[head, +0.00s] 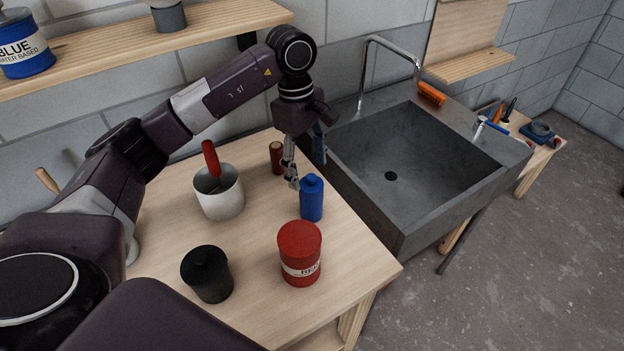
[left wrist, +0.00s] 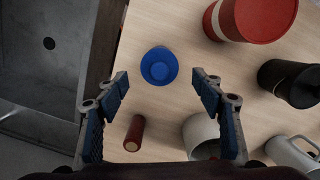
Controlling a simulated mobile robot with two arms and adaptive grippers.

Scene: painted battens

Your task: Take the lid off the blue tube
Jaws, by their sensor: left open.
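The blue tube (head: 311,205) stands upright on the wooden worktop close to the sink side. Its blue lid (head: 311,181) is on top. The left wrist view shows the tube from above, with the round blue lid (left wrist: 159,67) facing the camera. My left gripper (head: 306,173) is open and empty, just behind and above the tube in the head view. In the left wrist view its two blue-padded fingers (left wrist: 160,82) are spread wide, with the tube beyond the tips and between them. No contact with the lid shows. My right gripper is not in view.
A red can (head: 300,258) and a black canister (head: 207,277) stand nearer the front. A white pot (head: 220,197) with a red-handled tool and a small dark red cylinder (head: 277,157) stand behind-left. The grey sink (head: 410,230) borders the worktop's right edge.

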